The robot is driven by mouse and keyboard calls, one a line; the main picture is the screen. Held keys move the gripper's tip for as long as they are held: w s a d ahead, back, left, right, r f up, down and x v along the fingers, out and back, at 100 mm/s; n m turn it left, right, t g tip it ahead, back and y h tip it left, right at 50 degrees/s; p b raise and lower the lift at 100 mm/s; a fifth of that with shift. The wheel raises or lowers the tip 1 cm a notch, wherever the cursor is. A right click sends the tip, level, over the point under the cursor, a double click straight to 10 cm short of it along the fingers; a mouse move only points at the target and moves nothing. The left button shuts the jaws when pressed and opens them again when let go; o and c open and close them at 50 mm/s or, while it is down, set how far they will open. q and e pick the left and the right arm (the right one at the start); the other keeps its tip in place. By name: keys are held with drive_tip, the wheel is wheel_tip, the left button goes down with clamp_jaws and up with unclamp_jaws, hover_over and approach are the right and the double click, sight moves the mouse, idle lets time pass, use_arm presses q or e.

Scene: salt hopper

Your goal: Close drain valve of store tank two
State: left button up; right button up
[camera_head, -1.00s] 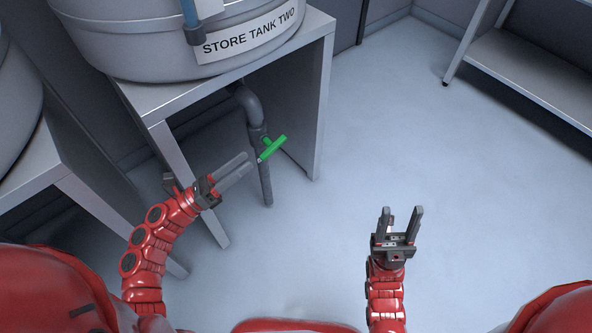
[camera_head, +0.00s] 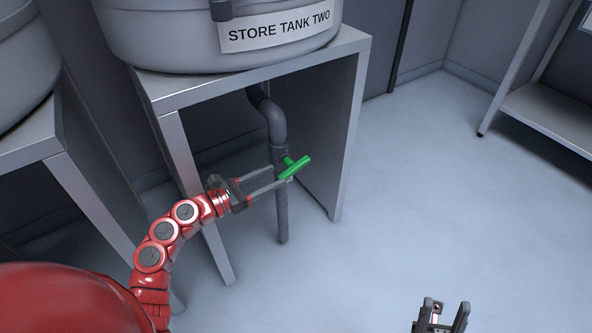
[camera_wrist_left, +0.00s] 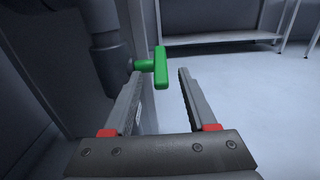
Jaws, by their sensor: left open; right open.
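The store tank two (camera_head: 200,45) is a grey tank with a label, standing on a metal stand. Under it a grey drain pipe (camera_head: 281,205) bends downward and carries a green valve handle (camera_head: 296,167). My left gripper (camera_head: 280,178) is open, with its fingertips close to the handle. In the left wrist view the green handle (camera_wrist_left: 161,68) shows at the far end of the gap between the fingers of the left gripper (camera_wrist_left: 158,78), nearer the left fingertip. I cannot tell whether they touch. My right gripper (camera_head: 448,310) is open and empty at the bottom edge, over the floor.
The metal stand (camera_head: 350,130) has a leg (camera_head: 205,215) left of the pipe and a side panel right of it. Another tank (camera_head: 22,60) on its own stand is at the left. A shelf (camera_head: 550,115) stands at the far right. The floor between is clear.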

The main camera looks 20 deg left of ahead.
sight(294, 167)
use_arm(q)
drive_tip(key=b+x, duration=0.1)
drive_tip(key=x, duration=0.7)
clamp_jaws()
